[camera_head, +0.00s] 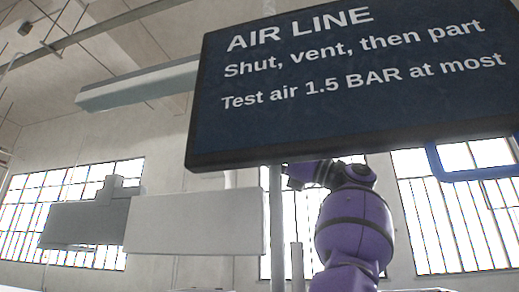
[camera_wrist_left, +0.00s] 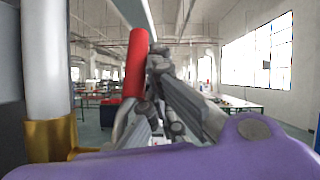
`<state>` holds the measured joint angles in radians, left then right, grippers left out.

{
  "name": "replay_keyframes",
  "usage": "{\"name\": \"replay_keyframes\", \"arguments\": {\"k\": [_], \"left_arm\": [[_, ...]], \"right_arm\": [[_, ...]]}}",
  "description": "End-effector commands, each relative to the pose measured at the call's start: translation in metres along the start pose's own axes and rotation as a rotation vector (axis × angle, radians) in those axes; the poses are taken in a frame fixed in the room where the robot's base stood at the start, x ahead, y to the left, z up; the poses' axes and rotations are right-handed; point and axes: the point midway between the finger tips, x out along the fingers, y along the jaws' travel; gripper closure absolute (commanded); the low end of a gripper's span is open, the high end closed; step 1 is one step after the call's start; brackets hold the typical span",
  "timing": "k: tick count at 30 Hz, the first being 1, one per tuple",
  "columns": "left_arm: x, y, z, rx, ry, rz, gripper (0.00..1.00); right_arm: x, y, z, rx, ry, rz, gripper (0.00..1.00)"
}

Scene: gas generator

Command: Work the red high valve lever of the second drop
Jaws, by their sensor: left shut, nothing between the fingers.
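In the left wrist view the red lever (camera_wrist_left: 136,62) stands upright, slightly left of the middle. A grey curved part shows below it. My left gripper (camera_wrist_left: 158,58) is shut and empty, with its grey fingers just right of the red lever. They overlap its edge in the picture; I cannot tell whether they touch it. A light vertical pipe (camera_wrist_left: 46,60) with a brass fitting (camera_wrist_left: 50,138) stands left of the lever. In the head view the lever and both grippers are hidden or out of frame.
A dark sign (camera_head: 340,85) reading "AIR LINE" fills the upper right of the head view, on a grey post (camera_head: 276,225). My purple arm link (camera_head: 352,225) rises beneath it. A pale box (camera_head: 195,222) is at left. Tables (camera_wrist_left: 240,103) stand far behind.

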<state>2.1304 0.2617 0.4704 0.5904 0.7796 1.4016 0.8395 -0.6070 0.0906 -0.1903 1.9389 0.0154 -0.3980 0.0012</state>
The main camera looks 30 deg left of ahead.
Motion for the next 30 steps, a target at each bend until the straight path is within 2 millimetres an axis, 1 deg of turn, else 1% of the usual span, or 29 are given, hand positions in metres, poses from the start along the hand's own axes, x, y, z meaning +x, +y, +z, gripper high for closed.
{"name": "replay_keyframes", "arguments": {"k": [1, 4, 11, 15, 21, 26, 28, 30], "left_arm": [[0.002, 0.007, 0.002, -0.009, 0.008, 0.019, 1.0], [-0.007, 0.004, 0.002, -0.007, 0.006, 0.015, 1.0], [-0.052, -0.002, 0.002, -0.003, -0.002, 0.005, 1.0], [-0.067, -0.005, 0.001, 0.0, -0.002, 0.002, 1.0], [-0.079, -0.008, -0.001, 0.002, -0.002, 0.0, 1.0], [-0.081, -0.009, -0.003, 0.006, -0.004, -0.002, 1.0], [-0.085, -0.014, -0.008, 0.018, -0.016, -0.008, 1.0], [-0.094, -0.024, -0.019, 0.049, -0.046, -0.022, 1.0]], "right_arm": [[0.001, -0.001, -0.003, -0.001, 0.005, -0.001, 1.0], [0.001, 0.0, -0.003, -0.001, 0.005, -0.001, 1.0], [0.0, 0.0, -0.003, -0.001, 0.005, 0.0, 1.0], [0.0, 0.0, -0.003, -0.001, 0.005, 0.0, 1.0], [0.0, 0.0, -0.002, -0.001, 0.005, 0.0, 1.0], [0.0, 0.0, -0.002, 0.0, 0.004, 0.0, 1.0], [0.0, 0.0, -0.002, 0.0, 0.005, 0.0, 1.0], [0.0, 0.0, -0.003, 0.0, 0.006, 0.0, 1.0]]}}
